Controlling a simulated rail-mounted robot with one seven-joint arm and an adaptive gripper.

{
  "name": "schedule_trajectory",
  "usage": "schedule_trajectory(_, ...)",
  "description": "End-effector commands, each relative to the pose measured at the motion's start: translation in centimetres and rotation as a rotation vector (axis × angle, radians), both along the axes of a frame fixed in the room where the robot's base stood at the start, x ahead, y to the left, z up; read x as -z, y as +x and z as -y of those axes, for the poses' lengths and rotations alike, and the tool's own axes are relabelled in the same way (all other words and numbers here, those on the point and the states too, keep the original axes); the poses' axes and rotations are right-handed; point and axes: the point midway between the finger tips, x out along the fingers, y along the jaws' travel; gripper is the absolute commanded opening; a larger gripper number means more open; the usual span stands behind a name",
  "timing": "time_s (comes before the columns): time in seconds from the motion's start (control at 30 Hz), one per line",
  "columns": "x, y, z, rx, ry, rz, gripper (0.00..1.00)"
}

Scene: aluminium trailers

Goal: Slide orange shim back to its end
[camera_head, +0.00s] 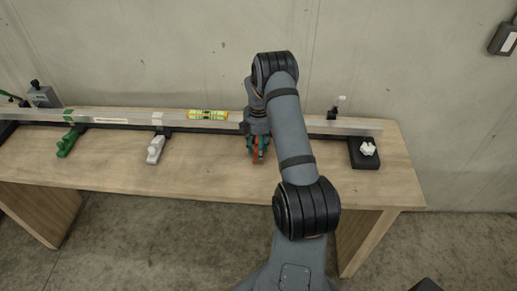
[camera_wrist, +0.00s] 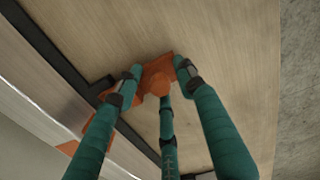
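The orange shim (camera_wrist: 156,76) is in the wrist view, with a rounded knob on its near part. Orange also shows at the edge of the metal bar in that view. In the head view the shim (camera_head: 256,158) shows as a small orange patch between my fingers at the table's front half. My gripper (camera_wrist: 158,80) has teal fingers spread around the knob, with space visible between them and it. The gripper (camera_head: 257,155) in the head view points down at the table. Firm contact is not visible.
A long aluminium bar (camera_head: 345,123) runs along the back of the wooden table (camera_head: 210,172). A yellow-green level (camera_head: 207,115) lies on it. A green shim (camera_head: 67,143) and a white shim (camera_head: 155,149) stand left. A black block (camera_head: 364,160) with a white piece is right.

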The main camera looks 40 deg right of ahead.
Motion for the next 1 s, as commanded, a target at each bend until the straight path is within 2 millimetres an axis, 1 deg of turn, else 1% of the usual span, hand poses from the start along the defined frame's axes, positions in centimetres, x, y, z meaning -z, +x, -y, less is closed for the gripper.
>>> schedule_trajectory(0.23, 0.03, 0.04, 0.01, 0.000, 0.000, 0.001, 0.37)
schedule_trajectory(0.87, 0.00, 0.04, 0.00, 0.000, 0.000, 0.001, 0.00)
schedule_trajectory(1.0, -0.01, 0.04, 0.00, 0.000, 0.000, 0.001, 0.00)
